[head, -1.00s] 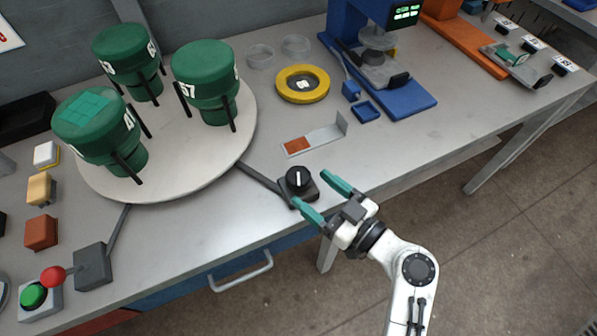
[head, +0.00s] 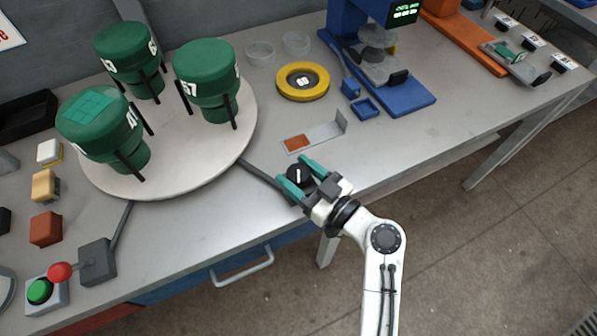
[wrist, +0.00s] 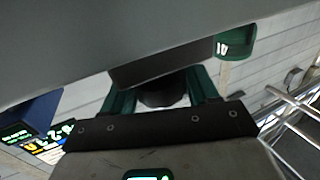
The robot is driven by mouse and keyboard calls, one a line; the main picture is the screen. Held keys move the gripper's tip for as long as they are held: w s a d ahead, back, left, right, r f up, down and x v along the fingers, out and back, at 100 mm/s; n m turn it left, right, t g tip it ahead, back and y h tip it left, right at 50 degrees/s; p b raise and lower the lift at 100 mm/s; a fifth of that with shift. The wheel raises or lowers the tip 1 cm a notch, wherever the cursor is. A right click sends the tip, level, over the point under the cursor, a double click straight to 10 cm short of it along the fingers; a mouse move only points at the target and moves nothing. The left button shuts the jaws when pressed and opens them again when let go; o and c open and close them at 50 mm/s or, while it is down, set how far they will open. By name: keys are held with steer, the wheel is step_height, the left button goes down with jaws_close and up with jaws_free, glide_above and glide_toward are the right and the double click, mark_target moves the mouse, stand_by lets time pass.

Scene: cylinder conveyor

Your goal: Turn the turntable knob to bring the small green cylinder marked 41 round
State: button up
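The turntable (head: 190,178) is a pale round disc at the left of the bench. The green cylinder marked 41 (head: 95,138) stands at its front left, with a lighter square patch on top. The black knob (head: 296,172) with a white line sits on a small dark base, joined to the turntable by a dark bar. My gripper (head: 295,173) is open, its teal fingers on either side of the knob. In the wrist view the dark knob (wrist: 163,92) shows between the fingers, with gaps beside it; its upper part is hidden.
Two other green cylinders, one marked 57 (head: 207,85) and one behind (head: 128,55), stand on the turntable. A metal bracket with an orange patch (head: 298,143) lies just beyond the knob.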

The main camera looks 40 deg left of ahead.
steer(key=c, duration=0.4)
steer(key=shift+w+f+b, duration=0.1)
steer(key=shift+b, duration=0.3)
steer(key=shift+c, duration=0.2)
steer(key=shift+g+b, duration=0.4)
steer(key=shift+b, duration=0.15)
steer(key=n+g+b, duration=0.3)
steer(key=g+b, duration=0.1)
steer(key=b, duration=0.4)
steer(key=shift+n+g+h, duration=0.3)
steer(key=shift+n+g+b, duration=0.4)
steer(key=shift+g+b, duration=0.2)
steer(key=shift+b, duration=0.2)
steer(key=shift+r+g+h, duration=0.2)
steer(key=shift+g+h, duration=0.1)
steer(key=shift+h, duration=0.1)
steer(key=shift+r, duration=0.15)
